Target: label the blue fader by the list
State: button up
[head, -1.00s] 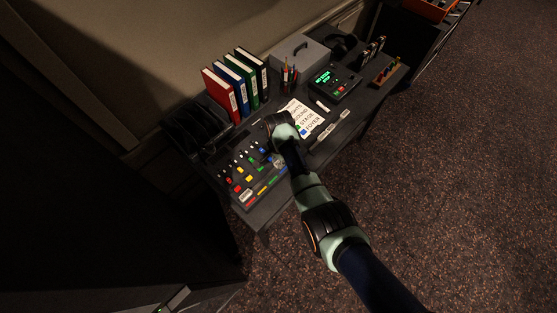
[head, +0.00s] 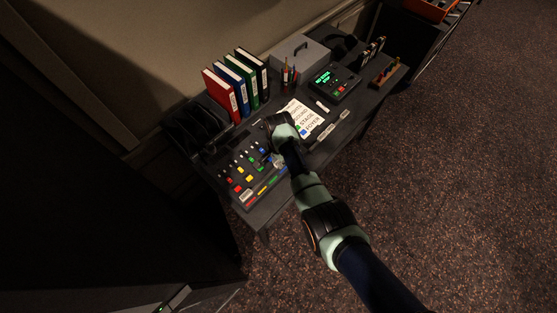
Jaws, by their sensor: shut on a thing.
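The mixing desk (head: 232,172) lies at the near left of the table, with red, yellow, green and blue faders and matching colour strips along its front edge. A blue fader cap (head: 262,151) shows just left of my gripper (head: 278,162). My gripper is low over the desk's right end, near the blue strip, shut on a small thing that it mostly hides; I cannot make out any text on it. The list (head: 306,114) is a white sheet partly covered by my arm; SOUND, STAGE and a partly covered last word show, with a blue mark beside the last.
White label pieces (head: 326,130) lie along the table's front edge; another (head: 246,195) sits by the red strip. Binders (head: 222,92), a pencil cup (head: 289,78), a grey box (head: 300,51) and a device with a green display (head: 333,82) stand behind.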

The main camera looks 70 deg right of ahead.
jog(key=shift+f, duration=0.3)
dwell(0.4)
jog(key=o, duration=0.9)
notch_tip(320, 180, up, 12)
